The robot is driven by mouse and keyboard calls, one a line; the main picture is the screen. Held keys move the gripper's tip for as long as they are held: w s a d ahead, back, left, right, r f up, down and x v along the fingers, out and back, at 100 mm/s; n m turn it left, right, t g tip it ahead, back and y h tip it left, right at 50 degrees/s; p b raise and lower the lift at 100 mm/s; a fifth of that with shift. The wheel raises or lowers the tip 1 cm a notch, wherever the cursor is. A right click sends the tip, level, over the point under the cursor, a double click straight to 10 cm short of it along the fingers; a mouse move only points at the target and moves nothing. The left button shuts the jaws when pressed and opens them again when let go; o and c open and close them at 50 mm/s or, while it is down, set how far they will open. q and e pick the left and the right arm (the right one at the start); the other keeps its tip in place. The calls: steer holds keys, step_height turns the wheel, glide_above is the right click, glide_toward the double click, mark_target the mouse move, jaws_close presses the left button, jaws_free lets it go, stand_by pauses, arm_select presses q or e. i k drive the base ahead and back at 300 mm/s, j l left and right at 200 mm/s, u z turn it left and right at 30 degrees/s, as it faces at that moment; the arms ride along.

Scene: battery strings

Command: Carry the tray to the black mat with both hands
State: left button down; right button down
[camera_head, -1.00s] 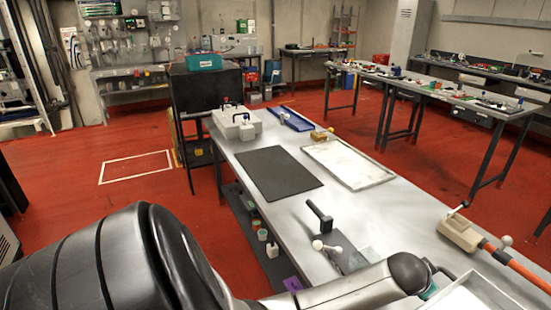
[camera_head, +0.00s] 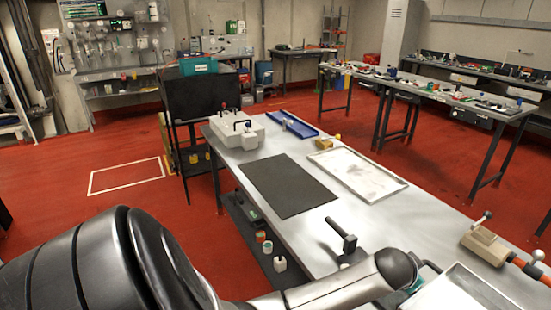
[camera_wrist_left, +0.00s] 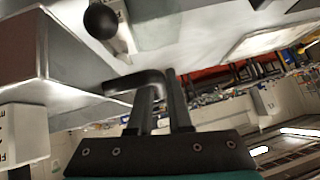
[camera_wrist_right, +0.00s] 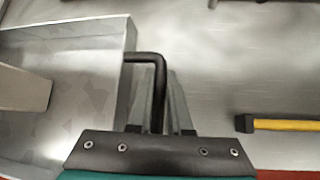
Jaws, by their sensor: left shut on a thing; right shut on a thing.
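The black mat (camera_head: 287,186) lies flat and bare on the steel workbench in the head view. The metal tray (camera_head: 452,274) shows only partly at the bottom right edge of that view. In the left wrist view my left gripper (camera_wrist_left: 160,105) is shut on a black bent handle at the side of the tray (camera_wrist_left: 65,88). In the right wrist view my right gripper (camera_wrist_right: 160,105) is shut on another black handle, on the tray's wall (camera_wrist_right: 130,65). A pale block stands inside the tray there. My right gripper is out of the head view.
A shallow white tray (camera_head: 357,174) lies right of the mat. A grey box with handles (camera_head: 233,132) and a blue tray (camera_head: 290,124) stand behind it. A black T-handled piece (camera_head: 342,236) and a beige box (camera_head: 485,243) are nearer me. Bare steel lies between them.

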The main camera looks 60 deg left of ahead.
mark_target(284, 180)
steer(key=j, duration=1.7)
steer(key=i+j, duration=0.15)
steer(key=j, duration=2)
steer(key=i+j, duration=0.1)
steer(key=j, duration=0.4)
steer(key=i+j, duration=0.1)
steer(key=i, duration=0.05)
